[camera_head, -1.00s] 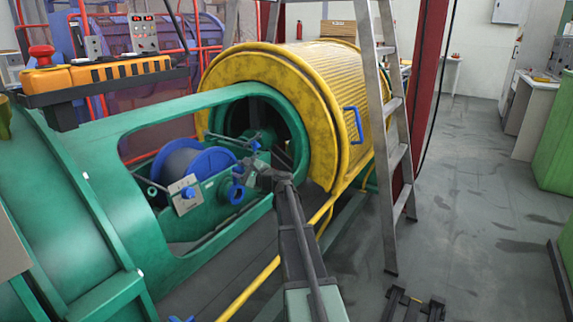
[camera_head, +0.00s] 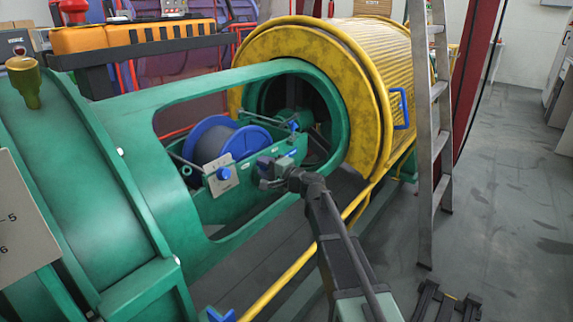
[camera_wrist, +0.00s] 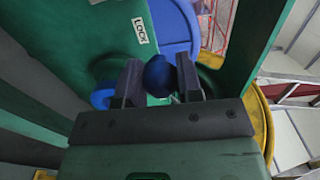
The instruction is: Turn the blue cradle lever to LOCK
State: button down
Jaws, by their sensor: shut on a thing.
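The blue cradle lever's round knob (camera_wrist: 158,74) sits between the two dark fingers of my gripper (camera_wrist: 160,84) in the wrist view. The fingers are shut on it. A blue rounded part (camera_wrist: 102,96) shows to the left of the fingers, partly hidden. A white LOCK label (camera_wrist: 140,31) is on the green cradle wall, above and left of the knob and apart from it. In the head view, my gripper (camera_head: 266,174) is at the near side of the green cradle (camera_head: 238,184), and the lever is mostly hidden behind it.
A blue spool (camera_head: 215,140) lies in the cradle, inside the green tubular frame (camera_head: 120,130). A plate with a blue knob (camera_head: 221,176) is left of my gripper. A yellow rail (camera_head: 300,268) runs below my arm. A ladder (camera_head: 432,130) stands at the right.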

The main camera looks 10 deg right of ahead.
dwell(0.4)
jog(key=c, duration=0.8)
grip_release()
jog(key=v, duration=1)
jog(key=shift+s+d, duration=0.2)
jog(key=shift+s, duration=0.15)
